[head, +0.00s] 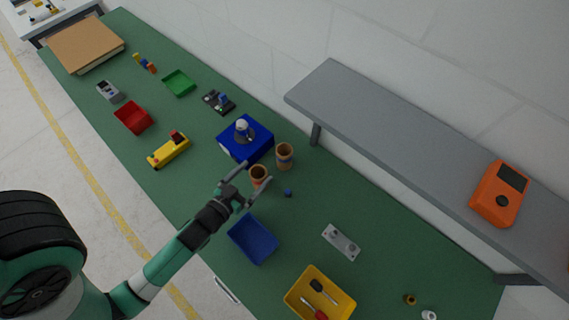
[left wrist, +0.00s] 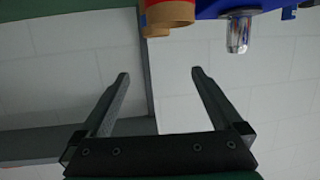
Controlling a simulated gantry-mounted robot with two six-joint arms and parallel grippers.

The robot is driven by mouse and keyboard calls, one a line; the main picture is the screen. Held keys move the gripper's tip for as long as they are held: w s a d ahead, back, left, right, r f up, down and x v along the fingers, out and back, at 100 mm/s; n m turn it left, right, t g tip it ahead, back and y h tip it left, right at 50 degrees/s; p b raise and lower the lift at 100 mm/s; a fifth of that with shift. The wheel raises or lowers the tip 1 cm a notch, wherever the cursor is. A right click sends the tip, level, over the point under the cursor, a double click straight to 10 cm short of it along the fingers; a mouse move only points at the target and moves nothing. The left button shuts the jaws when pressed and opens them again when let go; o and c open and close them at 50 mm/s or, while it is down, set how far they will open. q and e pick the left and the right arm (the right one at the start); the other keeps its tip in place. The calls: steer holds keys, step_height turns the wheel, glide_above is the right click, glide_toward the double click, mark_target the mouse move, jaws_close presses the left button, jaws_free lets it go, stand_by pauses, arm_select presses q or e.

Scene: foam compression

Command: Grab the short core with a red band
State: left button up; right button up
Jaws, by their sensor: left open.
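Two brown cardboard cores stand on the green table near its middle. The nearer, shorter-looking core (head: 260,174) is right by my left gripper and partly overlapped by it; a reddish band is hard to make out on it. The other core (head: 285,156) stands behind it with a bluish band. My left gripper (head: 250,184) is open, its fingers spread around or just in front of the nearer core; I cannot tell the depth. In the left wrist view, a brown core with a red part (left wrist: 168,14) is cut off at the top edge, beyond the open, empty fingers. My right gripper is out of view.
A small blue piece (head: 287,192) lies to the right. A blue tray (head: 253,240) and a yellow tray with tools (head: 296,296) are nearer. A grey shelf (head: 400,140) overhangs at right.

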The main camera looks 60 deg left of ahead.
arm_select(q)
steer(key=g+b, duration=0.1)
glide_toward(263, 168)
steer(key=s+d, duration=0.1)
steer(key=shift+n, duration=0.4)
steer(key=x, duration=0.1)
steer(key=p+x, duration=0.1)
steer(key=x, duration=0.1)
steer(key=r+x, duration=0.1)
steer(key=x, duration=0.1)
steer(key=shift+w+a+f+p, duration=0.1)
steer(key=shift+w+a+p, duration=0.2)
steer(key=shift+p, duration=0.1)
steer(key=shift+w+a+f, duration=0.25)
steer(key=shift+w+f, duration=0.1)
steer(key=shift+w, duration=0.1)
steer(key=x, duration=0.4)
steer(key=shift+w+a+f, duration=0.15)
steer(key=shift+w+f, duration=0.05)
steer(key=shift+f, duration=0.1)
steer(key=c, duration=1.3)
steer(key=shift+o, duration=0.2)
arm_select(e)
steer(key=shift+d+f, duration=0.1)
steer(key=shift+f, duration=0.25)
arm_select(q)
steer(key=shift+r, duration=0.15)
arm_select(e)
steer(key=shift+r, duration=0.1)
